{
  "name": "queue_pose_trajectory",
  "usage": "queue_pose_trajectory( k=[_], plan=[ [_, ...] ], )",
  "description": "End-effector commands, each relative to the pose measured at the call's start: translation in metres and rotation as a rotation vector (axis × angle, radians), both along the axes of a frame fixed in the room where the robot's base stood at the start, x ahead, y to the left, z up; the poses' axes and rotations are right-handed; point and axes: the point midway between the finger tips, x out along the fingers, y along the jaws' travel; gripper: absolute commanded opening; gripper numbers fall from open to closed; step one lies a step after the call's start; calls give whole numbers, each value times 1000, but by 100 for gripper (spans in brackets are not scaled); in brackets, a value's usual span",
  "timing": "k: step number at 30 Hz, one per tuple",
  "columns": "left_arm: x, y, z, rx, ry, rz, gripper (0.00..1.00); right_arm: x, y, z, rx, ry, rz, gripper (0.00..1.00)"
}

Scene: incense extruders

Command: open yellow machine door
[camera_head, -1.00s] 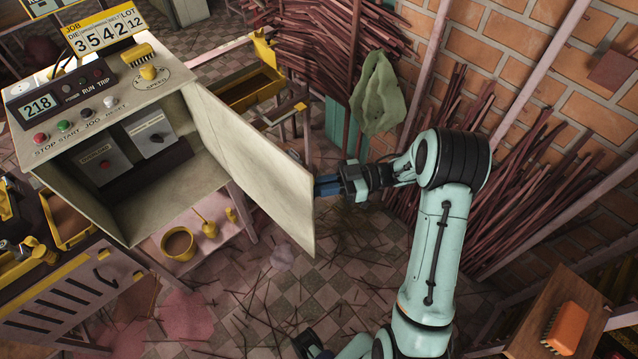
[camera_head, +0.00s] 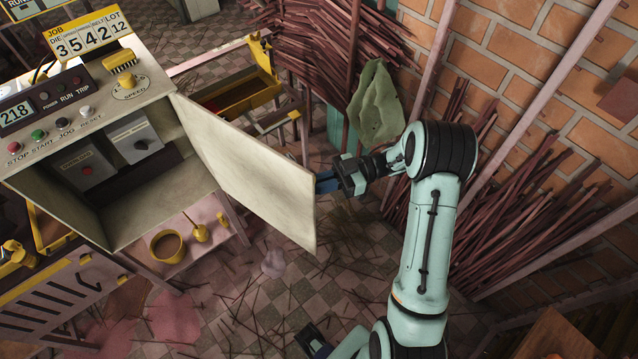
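The grey machine cabinet (camera_head: 60,215) with a control panel stands at the left. Its pale door (camera_head: 255,175) is swung wide open, hinged at the cabinet's right side. My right gripper (camera_head: 327,182) is at the door's free outer edge. Its blue fingers meet that edge, and their tips seem partly hidden by the door, so I cannot tell whether they grip it or only touch it. A dark, blue-tipped part of me shows at the bottom edge. I cannot tell for sure that it is my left gripper (camera_head: 315,345).
A yellow-edged tray (camera_head: 245,95) stands behind the door. A green cloth (camera_head: 376,105) and bundles of sticks line the brick wall at the right. A yellow cup (camera_head: 167,247) sits on a shelf below the cabinet. The tiled floor below the door is mostly open, with scattered sticks.

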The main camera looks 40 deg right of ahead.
Motion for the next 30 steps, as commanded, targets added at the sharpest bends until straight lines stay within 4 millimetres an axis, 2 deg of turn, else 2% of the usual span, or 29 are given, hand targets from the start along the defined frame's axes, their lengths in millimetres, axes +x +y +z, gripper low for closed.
queue_pose_trajectory(
  k=[1,18,19,21,30],
  plan=[
    [0,0,0,0,0,0,43,9,2,2,0,-10,-9,0],
    [0,0,0,0,0,0,43,8,2,2,0,-10,-3,0],
    [0,0,0,0,0,0,43,8,3,2,1,-10,-3,22],
    [0,0,0,0,0,0,43,8,3,2,1,-10,-2,38],
    [0,0,0,0,0,0,43,6,1,1,1,-8,-5,38]
  ],
)
